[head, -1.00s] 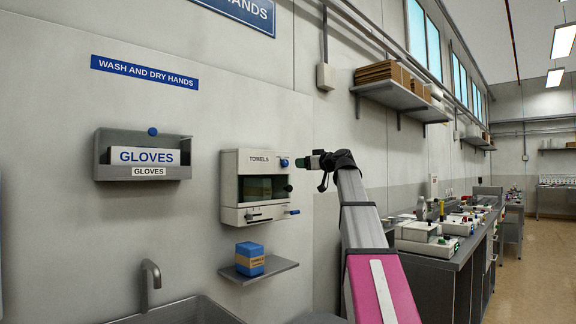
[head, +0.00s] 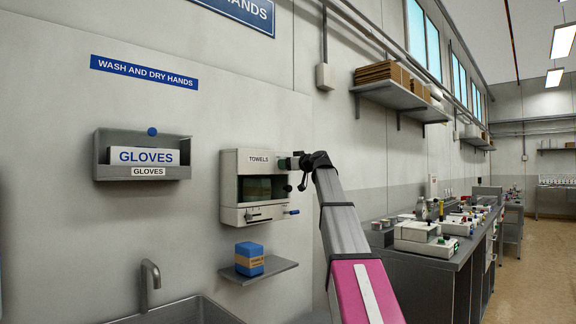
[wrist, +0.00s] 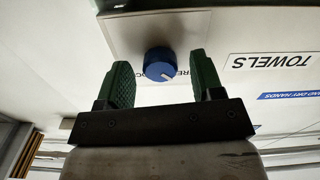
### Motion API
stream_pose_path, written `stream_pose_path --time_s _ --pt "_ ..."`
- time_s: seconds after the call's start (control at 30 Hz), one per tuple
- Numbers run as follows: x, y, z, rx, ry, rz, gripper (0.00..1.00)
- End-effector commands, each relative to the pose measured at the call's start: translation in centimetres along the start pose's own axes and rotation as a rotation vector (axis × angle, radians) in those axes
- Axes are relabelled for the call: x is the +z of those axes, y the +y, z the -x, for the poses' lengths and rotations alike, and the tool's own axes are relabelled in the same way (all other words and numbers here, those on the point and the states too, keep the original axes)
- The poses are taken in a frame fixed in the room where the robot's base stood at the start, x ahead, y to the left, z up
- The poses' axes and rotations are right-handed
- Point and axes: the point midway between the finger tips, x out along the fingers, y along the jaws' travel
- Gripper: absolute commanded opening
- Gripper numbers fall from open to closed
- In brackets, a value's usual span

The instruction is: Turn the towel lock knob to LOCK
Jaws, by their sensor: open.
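The blue round towel lock knob (wrist: 159,64) shows in the wrist view on the pale face of the towel dispenser (head: 229,190). A white mark on the knob points toward the lower right, on the side of partly covered lettering that looks like FREE. Lettering at its left is mostly hidden behind a finger. My gripper (wrist: 161,70) is open, with one green finger on each side of the knob and gaps showing on both sides. In the head view my gripper (head: 287,163) is at the dispenser's upper right and hides the knob.
A dark knob (head: 289,187) and a blue-tipped lever (head: 292,212) stick out below my gripper. A shelf (head: 277,267) with a blue box (head: 249,258) is beneath the dispenser. The glove holder (head: 101,160) hangs to the left. A cluttered bench (head: 440,262) stands right.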

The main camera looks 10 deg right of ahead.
Motion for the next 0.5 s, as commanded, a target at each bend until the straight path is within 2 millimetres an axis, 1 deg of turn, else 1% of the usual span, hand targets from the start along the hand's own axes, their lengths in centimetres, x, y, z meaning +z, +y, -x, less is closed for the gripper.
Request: stream_pose_path --time_s 0.03,0.07,0.1,0.13,0.17,0.5 --pt "0.0 0.0 0.01 0.0 0.0 0.0 0.51" --pt "0.0 0.0 0.01 0.0 0.0 0.0 0.41" --pt "0.0 -0.01 0.02 0.0 0.0 0.0 0.28" --pt "-0.01 -0.01 0.02 0.0 0.0 0.0 0.19" --pt "-0.01 -0.01 0.02 0.0 0.0 0.0 0.11" --pt "-0.01 -0.02 0.02 -0.001 0.0 -0.03 0.11"
